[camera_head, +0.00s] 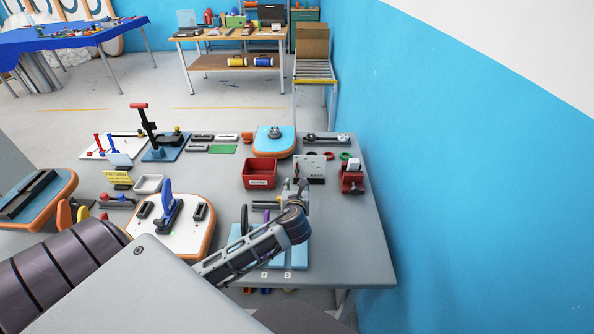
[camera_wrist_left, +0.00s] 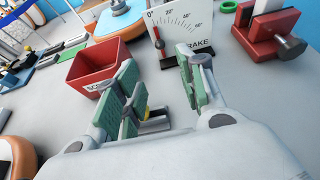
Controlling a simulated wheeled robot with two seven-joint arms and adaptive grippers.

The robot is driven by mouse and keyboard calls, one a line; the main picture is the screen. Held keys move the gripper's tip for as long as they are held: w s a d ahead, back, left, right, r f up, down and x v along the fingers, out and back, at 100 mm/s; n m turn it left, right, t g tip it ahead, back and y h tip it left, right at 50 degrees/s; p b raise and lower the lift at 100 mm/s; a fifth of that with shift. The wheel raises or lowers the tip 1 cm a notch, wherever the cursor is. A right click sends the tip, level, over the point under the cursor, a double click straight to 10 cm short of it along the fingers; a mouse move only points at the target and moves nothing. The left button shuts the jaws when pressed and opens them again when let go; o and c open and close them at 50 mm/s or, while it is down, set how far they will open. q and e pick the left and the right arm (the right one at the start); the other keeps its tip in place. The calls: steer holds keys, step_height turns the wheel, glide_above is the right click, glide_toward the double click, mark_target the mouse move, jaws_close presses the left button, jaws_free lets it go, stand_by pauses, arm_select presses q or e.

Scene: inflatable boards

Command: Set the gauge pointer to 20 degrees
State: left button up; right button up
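The gauge is a white upright panel with a degree scale, standing at the back of the grey table in the head view (camera_head: 312,166). My left gripper (camera_head: 298,190) is in front of the gauge. In the left wrist view its fingers (camera_wrist_left: 160,88) are apart with nothing held, short of the panel. My right gripper is not in view.
A red bin (camera_head: 259,172) stands left of the gauge and a red vise-like block (camera_head: 352,180) right of it. Green and red rings lie behind. A white-topped board (camera_head: 190,240) is at the left.

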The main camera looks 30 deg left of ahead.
mark_target(297, 172)
arm_select(q)
steer(key=shift+x, duration=6.8)
steer(key=shift+r, duration=0.1)
jaws_close()
